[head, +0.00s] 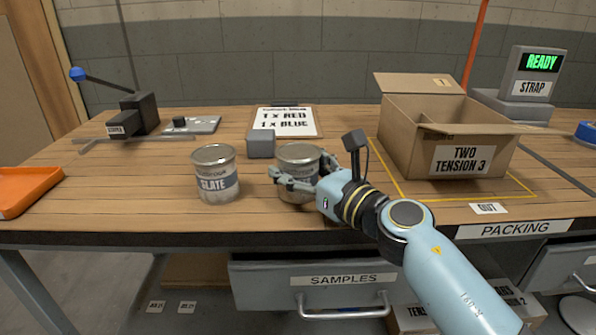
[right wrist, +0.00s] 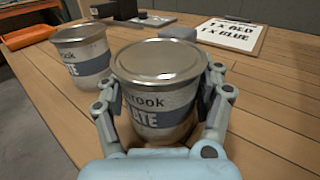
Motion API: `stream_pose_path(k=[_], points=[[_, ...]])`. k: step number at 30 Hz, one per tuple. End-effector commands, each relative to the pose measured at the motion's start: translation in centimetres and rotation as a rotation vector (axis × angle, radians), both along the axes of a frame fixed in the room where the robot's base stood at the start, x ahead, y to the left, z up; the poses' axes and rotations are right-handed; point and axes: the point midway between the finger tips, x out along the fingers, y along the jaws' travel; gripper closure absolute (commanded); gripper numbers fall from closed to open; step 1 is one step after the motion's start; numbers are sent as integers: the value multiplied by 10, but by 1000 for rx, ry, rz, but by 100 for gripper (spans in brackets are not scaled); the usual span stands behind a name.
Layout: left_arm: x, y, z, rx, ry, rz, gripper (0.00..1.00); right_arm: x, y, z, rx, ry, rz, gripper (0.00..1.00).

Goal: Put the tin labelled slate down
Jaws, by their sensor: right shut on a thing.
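My right gripper (head: 298,178) is shut around a grey metal tin (head: 299,153), with fingers on both sides of it. In the right wrist view the held tin (right wrist: 158,62) is upright between the fingers (right wrist: 161,92). My left gripper is not in view.
A small grey block (head: 261,145) stands just behind the held tin. A clipboard (head: 285,122) reads 1 x RED, 1 x BLUE. An open carton (head: 420,150) stands right inside yellow lines. An orange tray (head: 25,188) lies far left. Bare wood lies left of the SLATE tin.

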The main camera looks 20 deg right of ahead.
Motion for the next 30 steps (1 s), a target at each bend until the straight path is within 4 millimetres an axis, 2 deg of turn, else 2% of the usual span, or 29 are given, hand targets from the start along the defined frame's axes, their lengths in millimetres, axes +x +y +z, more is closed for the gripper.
stream_pose_path(k=[6,7,12,23,26,30], points=[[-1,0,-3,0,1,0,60,0,0,-3,0,-1,0,68],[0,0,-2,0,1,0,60,0,0,-2,0,0,0,28],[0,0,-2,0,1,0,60,0,0,-2,0,0,0,6],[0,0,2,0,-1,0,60,-2,-1,2,0,0,0,6],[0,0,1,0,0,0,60,-16,-7,0,-2,2,0,6],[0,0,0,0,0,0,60,-45,-18,-1,-3,2,0,6]])
